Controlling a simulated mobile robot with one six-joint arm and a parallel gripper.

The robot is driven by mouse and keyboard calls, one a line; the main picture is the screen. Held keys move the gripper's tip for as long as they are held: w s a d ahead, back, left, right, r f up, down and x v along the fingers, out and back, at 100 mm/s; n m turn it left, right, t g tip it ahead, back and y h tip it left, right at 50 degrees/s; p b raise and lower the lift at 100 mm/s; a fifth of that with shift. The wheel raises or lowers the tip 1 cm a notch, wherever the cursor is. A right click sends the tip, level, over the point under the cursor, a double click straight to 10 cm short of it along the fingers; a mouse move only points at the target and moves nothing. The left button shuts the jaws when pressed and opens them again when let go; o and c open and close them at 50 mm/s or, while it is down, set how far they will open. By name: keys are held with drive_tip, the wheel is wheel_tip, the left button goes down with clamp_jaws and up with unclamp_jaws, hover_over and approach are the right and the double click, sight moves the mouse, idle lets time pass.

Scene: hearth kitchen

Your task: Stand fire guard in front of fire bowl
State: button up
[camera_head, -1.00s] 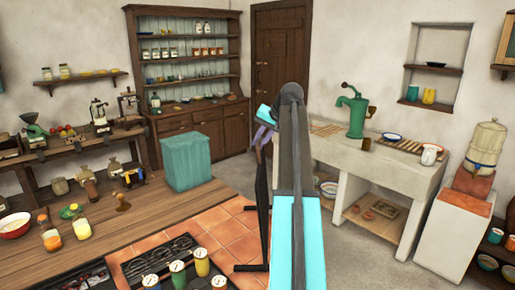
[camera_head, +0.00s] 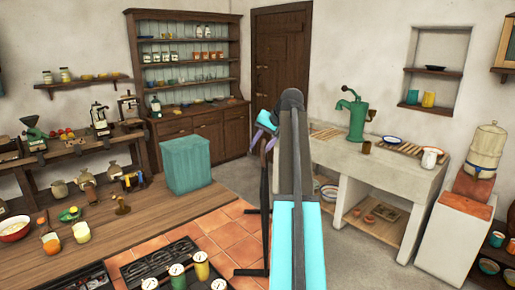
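My gripper (camera_head: 266,140) is right of the picture's middle left, beside my upright arm. It appears shut on the top of a thin, dark stand, which I take to be the fire guard (camera_head: 264,205). The guard hangs or stands upright, seen nearly edge-on, with a dark foot (camera_head: 250,271) low over the terracotta tiles (camera_head: 205,240). My arm hides its right side. I cannot tell whether the foot touches the tiles. I cannot make out a fire bowl; it may be hidden or out of view.
A wooden worktop (camera_head: 110,225) with jars and a teal box (camera_head: 186,164) lies left. Black grates (camera_head: 150,268) and gauge-topped cylinders (camera_head: 201,268) are at the bottom. A stone sink (camera_head: 385,170) with a green pump (camera_head: 354,115) stands right. Grey floor (camera_head: 360,265) is clear.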

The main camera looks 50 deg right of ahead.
drive_tip(key=p+v, duration=0.6)
drive_tip(key=v, duration=0.6)
drive_tip(key=shift+w, duration=0.1)
idle(0.4)
drive_tip(key=shift+f, duration=0.15)
